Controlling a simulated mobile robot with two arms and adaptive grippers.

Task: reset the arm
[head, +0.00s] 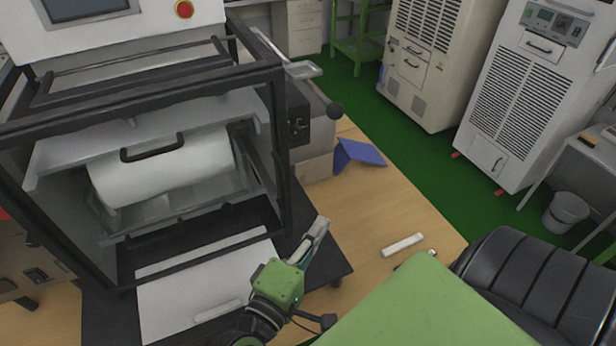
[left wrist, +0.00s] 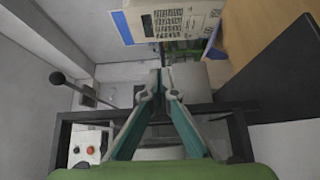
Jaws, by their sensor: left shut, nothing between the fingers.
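My left gripper (head: 321,224) is at the lower middle of the head view, in front of the right corner of the black-framed machine (head: 143,115). Its fingers are closed together with nothing between them, pointing away from me and up in the picture. In the left wrist view the fingertips (left wrist: 160,84) meet at the middle, and the teal-lined fingers spread apart toward their base. I see no object held. My right gripper is not in either view.
The machine holds a white roll (head: 160,168), with a white plate (head: 205,290) in front. A small white bar (head: 403,245) and a blue folded piece (head: 357,155) are on the wooden surface (head: 375,210). Two tall cabinets (head: 525,95) (head: 430,55) stand behind on the green floor.

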